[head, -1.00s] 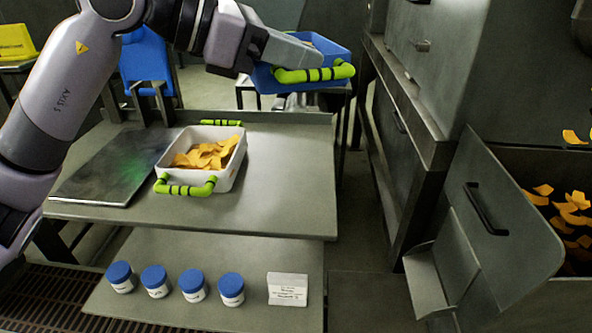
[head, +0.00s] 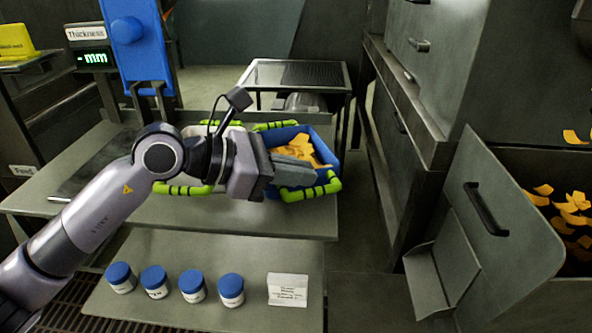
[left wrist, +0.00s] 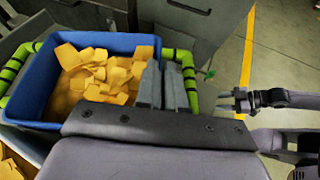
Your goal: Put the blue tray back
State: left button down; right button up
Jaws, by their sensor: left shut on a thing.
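The blue tray (head: 326,143) holds orange-yellow chips and has green-and-black handles. It is over the right part of the grey workbench, beside the white tray; whether it touches the bench I cannot tell. My left gripper (head: 291,166) is shut on its near handle (head: 310,190). In the left wrist view, the blue tray (left wrist: 35,90) fills the left, and the fingers of my left gripper (left wrist: 168,86) are at its green handle (left wrist: 188,75). My right gripper (left wrist: 228,100) shows small at the right there; its jaw state is unclear.
The white tray (head: 195,131) is partly hidden behind my left arm. Several blue-lidded jars (head: 231,290) and a white card (head: 287,289) are on the lower shelf. Dark cabinets (head: 420,110) border the right.

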pick_arm(q)
jog(key=shift+f, duration=0.2)
jog(key=c, duration=1.2)
grip_release()
jog(key=shift+c, duration=0.2)
jog(key=shift+r, duration=0.2)
jog(key=shift+s+a, duration=0.1)
jog(key=shift+a, duration=0.3)
jog(key=b+v, duration=0.1)
jog(key=v, duration=0.9)
jog(key=shift+a+r, duration=0.1)
jog(key=shift+s+a+r+b, duration=0.2)
jog(key=shift+s+a+b, duration=0.1)
jog(key=shift+a, duration=0.1)
